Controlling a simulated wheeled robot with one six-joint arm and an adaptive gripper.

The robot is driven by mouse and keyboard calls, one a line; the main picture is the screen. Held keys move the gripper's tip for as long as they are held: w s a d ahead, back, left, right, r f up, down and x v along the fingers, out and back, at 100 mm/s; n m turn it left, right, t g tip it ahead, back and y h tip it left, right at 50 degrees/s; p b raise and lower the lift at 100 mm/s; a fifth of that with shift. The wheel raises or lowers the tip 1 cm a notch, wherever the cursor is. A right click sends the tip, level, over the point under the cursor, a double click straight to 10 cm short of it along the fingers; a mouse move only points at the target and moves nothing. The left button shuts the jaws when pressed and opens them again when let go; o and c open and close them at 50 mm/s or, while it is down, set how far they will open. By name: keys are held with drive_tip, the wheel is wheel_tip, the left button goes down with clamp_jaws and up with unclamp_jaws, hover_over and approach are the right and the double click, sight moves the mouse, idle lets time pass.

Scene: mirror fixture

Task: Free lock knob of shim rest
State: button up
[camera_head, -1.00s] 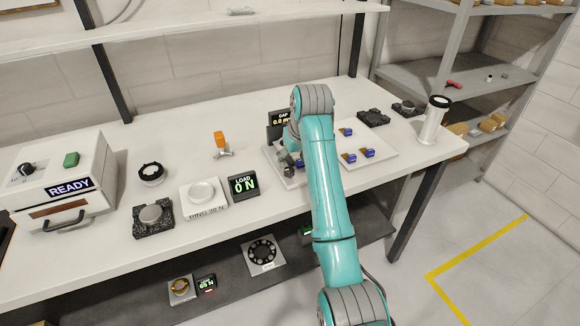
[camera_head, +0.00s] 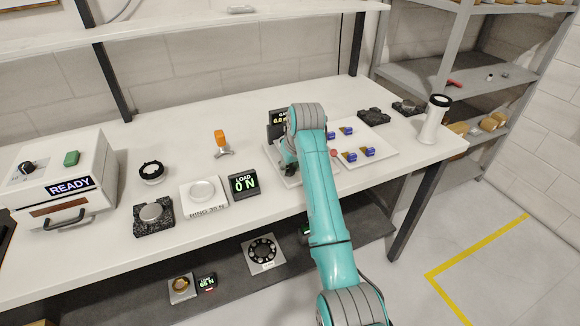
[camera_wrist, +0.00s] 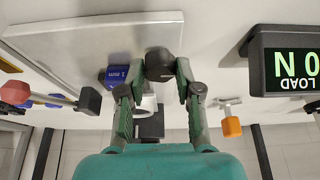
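A dark many-sided knob (camera_wrist: 160,64) shows in the wrist view at the edge of a pale plate (camera_wrist: 75,45). My gripper (camera_wrist: 161,72) has one fingertip on each side of this knob, very close to it. I cannot tell whether the fingers press on it. A blue block (camera_wrist: 113,76) marked 1 mm is just left of the fingers. In the head view my arm hides most of my gripper (camera_head: 289,165) and the knob, beside the black GAP display (camera_head: 277,120).
A rod with a red ball end (camera_wrist: 15,92) lies left of the fingers; the red ball also shows in the head view (camera_head: 334,153). Blue blocks (camera_head: 367,152) sit on a white board right of my arm.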

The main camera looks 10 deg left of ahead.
drive_tip(key=shift+n, duration=0.3)
clamp_jaws()
drive_tip(key=n+g+y, duration=0.1)
drive_tip(key=n, duration=0.2)
drive_tip(key=shift+w+d+n, duration=0.1)
drive_tip(key=shift+n, duration=0.3)
drive_tip(key=n+g+y, duration=0.1)
drive_tip(key=n+g, duration=0.1)
drive_tip(key=n, duration=0.2)
drive_tip(key=shift+w+n, duration=0.1)
drive_tip(key=shift+n, duration=0.2)
drive_tip(key=n, duration=0.2)
drive_tip(key=n+g, duration=0.1)
drive_tip(key=n, duration=0.1)
drive_tip(key=shift+w+g, duration=0.1)
drive_tip(key=shift+g, duration=0.2)
drive_tip(key=shift+n+g+h, duration=0.3)
drive_tip(key=shift+n+g, duration=0.4)
drive_tip(key=shift+n, duration=1.9)
drive_tip(key=o, duration=1.1)
unclamp_jaws()
drive_tip(key=shift+r, duration=0.15)
